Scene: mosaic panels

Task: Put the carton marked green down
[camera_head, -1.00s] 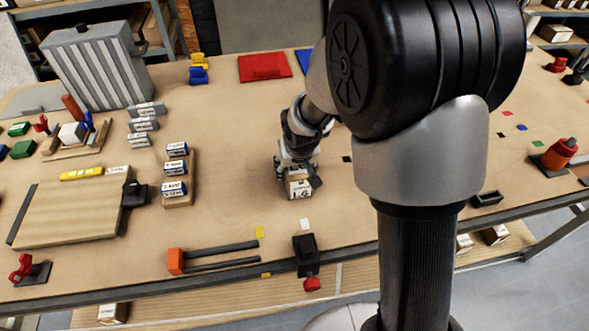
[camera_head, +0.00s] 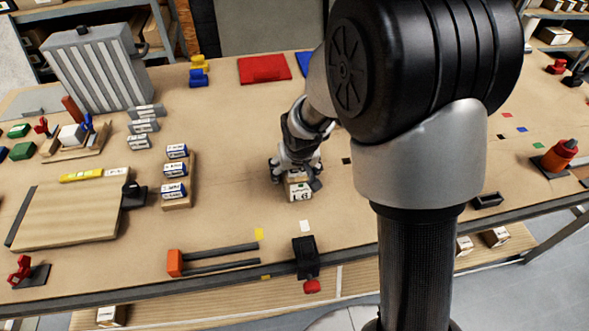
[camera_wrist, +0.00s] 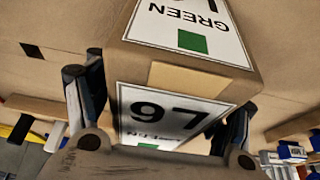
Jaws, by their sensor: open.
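The carton marked green (camera_head: 299,191) is a small brown box with white labels, on the brown table near its middle. In the wrist view the carton (camera_wrist: 188,71) shows a label reading GREEN with a green square, and another label reading 97. My gripper (camera_head: 296,173) is around the carton from above. In the wrist view my gripper (camera_wrist: 160,115) has one finger on each side of the carton, open, with a gap visible at the left finger. Whether the right finger touches is hard to tell. The carton's underside is hidden.
A wooden rack with several small labelled boxes (camera_head: 174,170) stands left of the carton. A black holder with a red knob (camera_head: 306,257) and an orange-ended clamp (camera_head: 210,257) lie toward the front edge. The table directly around the carton is clear.

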